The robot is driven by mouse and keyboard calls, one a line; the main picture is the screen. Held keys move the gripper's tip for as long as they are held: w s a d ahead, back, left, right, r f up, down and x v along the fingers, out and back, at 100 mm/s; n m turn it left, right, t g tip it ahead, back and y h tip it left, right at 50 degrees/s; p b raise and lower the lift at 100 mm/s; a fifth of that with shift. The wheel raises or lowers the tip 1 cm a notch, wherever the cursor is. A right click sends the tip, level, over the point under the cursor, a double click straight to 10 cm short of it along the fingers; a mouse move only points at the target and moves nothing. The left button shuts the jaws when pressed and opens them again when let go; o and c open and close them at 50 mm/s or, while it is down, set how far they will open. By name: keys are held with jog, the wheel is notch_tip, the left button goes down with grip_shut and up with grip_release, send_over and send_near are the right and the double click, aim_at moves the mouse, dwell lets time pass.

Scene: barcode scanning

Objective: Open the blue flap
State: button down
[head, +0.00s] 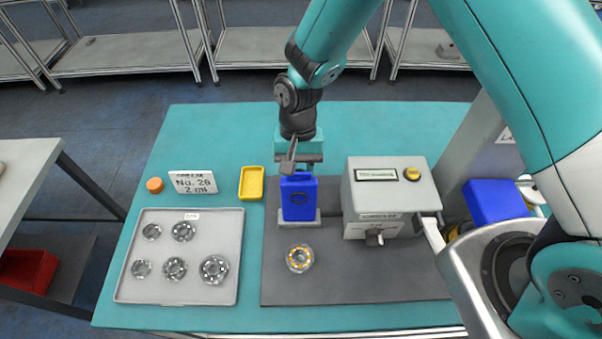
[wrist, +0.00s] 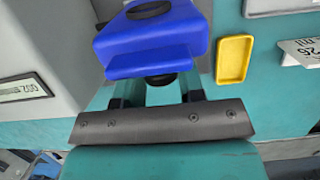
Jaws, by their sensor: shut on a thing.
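The blue flap (head: 299,183) is the upper part of a blue unit that stands on a pale base (head: 300,222) on the dark mat. My gripper (head: 299,171) comes down from behind it and is shut on its upper edge. In the wrist view the blue flap (wrist: 155,65) lies across the fingertips of my gripper (wrist: 160,92), with a dark round part below its edge. The flap's edge hides the fingertips in part. I cannot tell how far the flap is tilted.
A grey device (head: 390,195) with a small display stands close on the right. A yellow tray (head: 251,183), a label sign (head: 193,182) and an orange cap (head: 155,185) are on the left. A grey tray (head: 195,295) holds several bearings. Another bearing (head: 299,258) lies in front.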

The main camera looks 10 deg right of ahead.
jog(key=shift+s+a+r, duration=0.1)
jog(key=shift+s+r, duration=0.2)
jog(key=shift+s, duration=0.2)
jog(key=shift+w, duration=0.1)
jog(key=c, duration=0.8)
grip_release()
jog(key=shift+o, duration=0.2)
jog(key=shift+w+r, duration=0.2)
jog(key=shift+r, duration=0.25)
jog(key=b+v, duration=0.4)
jog(key=v, duration=1.2)
jog(key=shift+r, duration=0.15)
